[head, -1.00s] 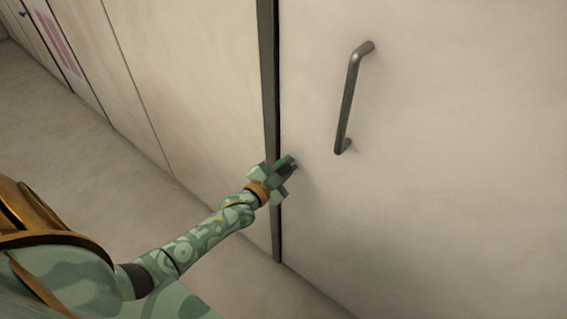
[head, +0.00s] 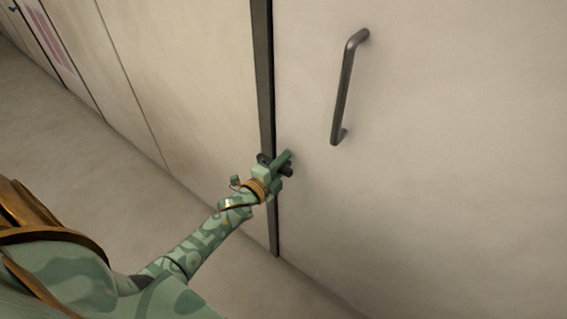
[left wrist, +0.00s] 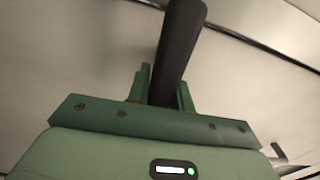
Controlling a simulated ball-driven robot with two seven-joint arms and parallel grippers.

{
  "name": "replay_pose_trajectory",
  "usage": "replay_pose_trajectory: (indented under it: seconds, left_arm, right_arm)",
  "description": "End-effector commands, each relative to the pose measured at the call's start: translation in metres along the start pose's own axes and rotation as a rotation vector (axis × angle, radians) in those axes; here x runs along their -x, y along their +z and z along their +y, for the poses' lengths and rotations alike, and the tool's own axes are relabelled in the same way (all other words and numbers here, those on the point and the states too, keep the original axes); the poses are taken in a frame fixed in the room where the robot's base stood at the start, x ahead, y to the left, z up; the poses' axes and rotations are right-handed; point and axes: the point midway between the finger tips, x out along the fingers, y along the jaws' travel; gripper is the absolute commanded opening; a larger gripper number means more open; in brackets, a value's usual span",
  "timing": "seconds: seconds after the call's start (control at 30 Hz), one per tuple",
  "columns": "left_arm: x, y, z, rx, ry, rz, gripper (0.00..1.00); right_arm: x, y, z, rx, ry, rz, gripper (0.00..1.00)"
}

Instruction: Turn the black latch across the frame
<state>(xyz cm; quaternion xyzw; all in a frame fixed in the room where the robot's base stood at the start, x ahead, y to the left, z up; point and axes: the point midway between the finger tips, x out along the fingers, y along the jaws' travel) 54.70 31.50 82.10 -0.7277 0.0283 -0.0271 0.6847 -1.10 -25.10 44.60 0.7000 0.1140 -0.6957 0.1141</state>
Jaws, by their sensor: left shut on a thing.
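The black latch (head: 263,158) shows in the head view as short dark ends on both sides of my left gripper (head: 281,162), at the dark frame strip (head: 264,95). Its middle is hidden by the fingers. In the left wrist view the latch (left wrist: 181,45) is a thick dark bar running up, slightly tilted right, from between the fingers of my left gripper (left wrist: 166,85). The fingers are shut on it, one on each side. My right gripper is in neither view.
A grey bar handle (head: 345,88) stands out from the pale door panel (head: 450,150), up and right of the gripper. It also shows at the right of the left wrist view (left wrist: 277,154). Pale wall panels (head: 190,70) extend left. The floor (head: 90,140) there is clear.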

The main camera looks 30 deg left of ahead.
Motion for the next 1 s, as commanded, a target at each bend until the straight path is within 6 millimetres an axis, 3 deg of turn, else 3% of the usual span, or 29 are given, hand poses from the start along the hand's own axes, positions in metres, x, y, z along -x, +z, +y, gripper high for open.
replay_pose_trajectory:
  seconds: [0.7,0.73,0.8,1.0]
  left_arm:
    - [0.0008,0.0001,0.0035,-0.081,0.005,0.0,0.0]
    - [0.0008,0.0001,0.0035,-0.082,0.005,0.0,0.24]
    - [0.0008,0.0001,0.0034,-0.08,0.005,0.0,0.44]
    - [0.0004,0.0001,0.0024,-0.078,0.002,0.0,0.44]
  right_arm:
    - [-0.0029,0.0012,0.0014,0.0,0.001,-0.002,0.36]
    - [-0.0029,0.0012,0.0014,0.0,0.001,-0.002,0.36]
    - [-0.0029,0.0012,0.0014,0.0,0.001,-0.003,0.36]
    - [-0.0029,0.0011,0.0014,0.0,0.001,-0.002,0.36]
